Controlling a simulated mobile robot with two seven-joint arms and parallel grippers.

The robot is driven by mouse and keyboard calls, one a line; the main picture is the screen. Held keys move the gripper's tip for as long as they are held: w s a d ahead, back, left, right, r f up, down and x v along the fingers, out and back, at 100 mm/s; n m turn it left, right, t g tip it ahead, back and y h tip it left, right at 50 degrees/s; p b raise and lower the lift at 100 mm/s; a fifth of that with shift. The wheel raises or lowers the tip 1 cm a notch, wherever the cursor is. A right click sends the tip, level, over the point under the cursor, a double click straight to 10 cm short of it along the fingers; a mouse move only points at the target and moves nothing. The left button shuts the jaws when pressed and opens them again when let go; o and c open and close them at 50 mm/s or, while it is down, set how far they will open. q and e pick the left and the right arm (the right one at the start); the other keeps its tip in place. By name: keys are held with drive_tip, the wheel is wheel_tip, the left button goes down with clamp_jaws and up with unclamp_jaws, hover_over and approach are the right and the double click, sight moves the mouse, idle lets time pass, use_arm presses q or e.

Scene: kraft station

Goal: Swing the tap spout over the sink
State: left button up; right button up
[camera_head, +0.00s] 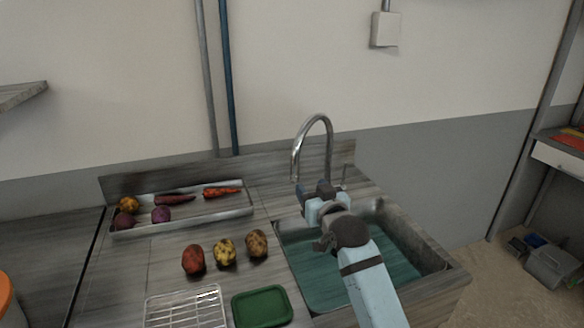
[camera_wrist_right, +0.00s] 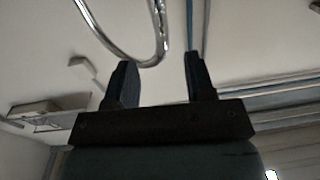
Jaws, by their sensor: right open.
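The tap spout (camera_head: 313,118) is a shiny metal arch behind the sink. Its free end hangs to the left of its post, near the sink's back left side; whether it is over the basin or the counter I cannot tell. The sink (camera_head: 307,285) is a metal basin with a teal inside. My right gripper (camera_head: 313,187) is raised over the back of the sink, close to the spout's lower end. In the right wrist view the gripper (camera_wrist_right: 158,68) is open, with the curved spout (camera_wrist_right: 155,45) showing beyond and between the fingertips. No contact is visible. My left gripper is out of view.
Left of the sink lie a metal tray (camera_head: 185,224) of vegetables, several potatoes (camera_head: 224,251), a wire rack (camera_head: 186,308) and a green board (camera_head: 262,306). A small lever (camera_head: 344,174) stands right of the tap. The wall is close behind.

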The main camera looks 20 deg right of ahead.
sight(296, 172)
drive_tip(key=w, duration=0.4)
drive_tip(key=w+a, duration=0.1)
drive_tip(key=w, duration=0.8)
drive_tip(key=shift+a+f+p, duration=0.1)
drive_tip(key=shift+a+p, duration=0.05)
drive_tip(key=shift+p, duration=0.25)
drive_tip(key=shift+s, duration=0.1)
clamp_jaws()
